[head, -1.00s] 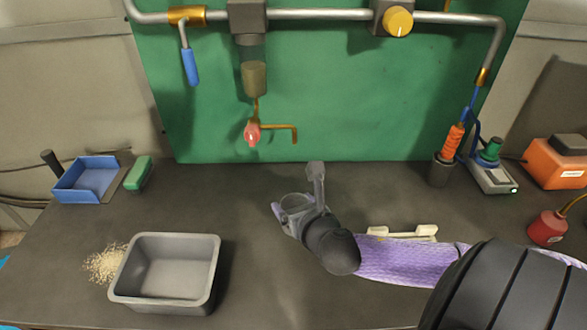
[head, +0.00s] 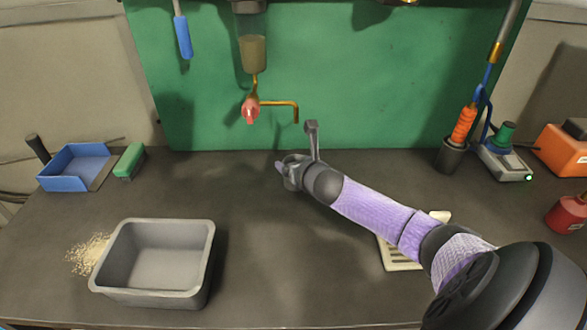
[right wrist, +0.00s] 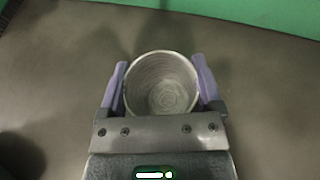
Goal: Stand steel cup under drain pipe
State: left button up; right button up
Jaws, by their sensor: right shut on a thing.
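The steel cup (right wrist: 162,85) is upright, empty and open at the top in the right wrist view. My right gripper (right wrist: 159,66) is shut on it, with one purple finger on each side. In the head view the cup (head: 294,159) is mostly hidden by my wrist, near the foot of the green board. The brass drain pipe (head: 280,103) comes off beside a red valve knob (head: 251,110), and its end bends down. The cup is below that end in the picture; I cannot tell whether it touches the bench. My left gripper is not in view.
A grey tub (head: 205,262) stands at front left beside spilled grains (head: 88,254). A blue tray (head: 72,168) and green brush (head: 129,160) are at far left. A pale slotted rack (head: 400,255) lies under my right arm. An orange-handled tool (head: 463,125) stands at right.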

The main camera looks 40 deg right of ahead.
jog(key=o, duration=1.1)
jog(key=shift+c, duration=0.2)
jog(key=shift+r, duration=0.15)
jog(key=p+v, duration=0.5)
jog(key=v, duration=0.7)
jog(key=shift+d, duration=0.1)
